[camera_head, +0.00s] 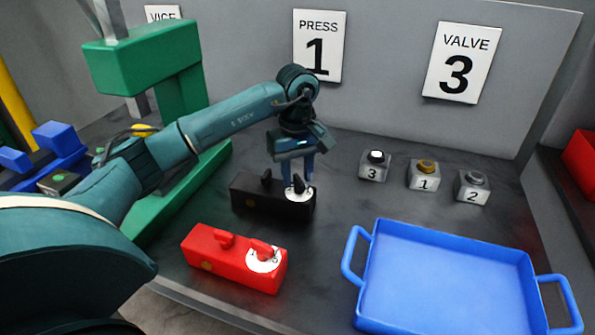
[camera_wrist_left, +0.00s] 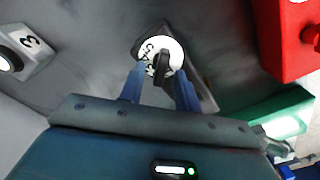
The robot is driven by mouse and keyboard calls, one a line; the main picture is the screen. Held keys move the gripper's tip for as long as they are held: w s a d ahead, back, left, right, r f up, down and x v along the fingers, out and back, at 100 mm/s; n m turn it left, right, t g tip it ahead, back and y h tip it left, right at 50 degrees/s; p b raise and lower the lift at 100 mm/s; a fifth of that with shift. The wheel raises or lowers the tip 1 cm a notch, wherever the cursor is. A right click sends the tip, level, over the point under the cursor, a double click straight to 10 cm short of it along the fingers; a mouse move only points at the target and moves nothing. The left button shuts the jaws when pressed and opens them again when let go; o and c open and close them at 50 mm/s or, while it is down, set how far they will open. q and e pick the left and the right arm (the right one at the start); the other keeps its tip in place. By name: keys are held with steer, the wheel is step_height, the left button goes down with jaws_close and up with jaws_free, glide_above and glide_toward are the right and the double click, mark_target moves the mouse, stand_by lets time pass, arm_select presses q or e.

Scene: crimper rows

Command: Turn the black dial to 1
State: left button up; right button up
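The black box (camera_head: 262,198) stands on the dark bench with a white dial disc (camera_head: 301,195) at its right end. The black dial knob (camera_head: 299,183) stands up from the disc; it also shows in the left wrist view (camera_wrist_left: 162,66). My left gripper (camera_head: 299,173) points down over this dial. In the left wrist view, its blue fingers (camera_wrist_left: 158,88) stand on either side of the knob, with gaps visible, so it looks open. The disc's markings are partly hidden and too small to read surely. My right gripper is not in view.
A red box (camera_head: 215,252) with a similar dial (camera_head: 263,258) stands in front. Grey blocks numbered 3 (camera_head: 373,171), 1 (camera_head: 422,183) and 2 (camera_head: 472,194) stand to the right. A blue tray (camera_head: 450,254) lies front right. A green press-like machine (camera_head: 148,60) stands left.

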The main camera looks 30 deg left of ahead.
arm_select(q)
steer(key=shift+c, duration=0.5)
jaws_close()
steer(key=n, duration=0.4)
steer(key=shift+s+a+b, duration=0.1)
steer(key=shift+b, duration=0.3)
steer(key=shift+s+n, duration=0.15)
steer(key=shift+n, duration=1.75)
steer(key=shift+o, duration=0.5)
jaws_free()
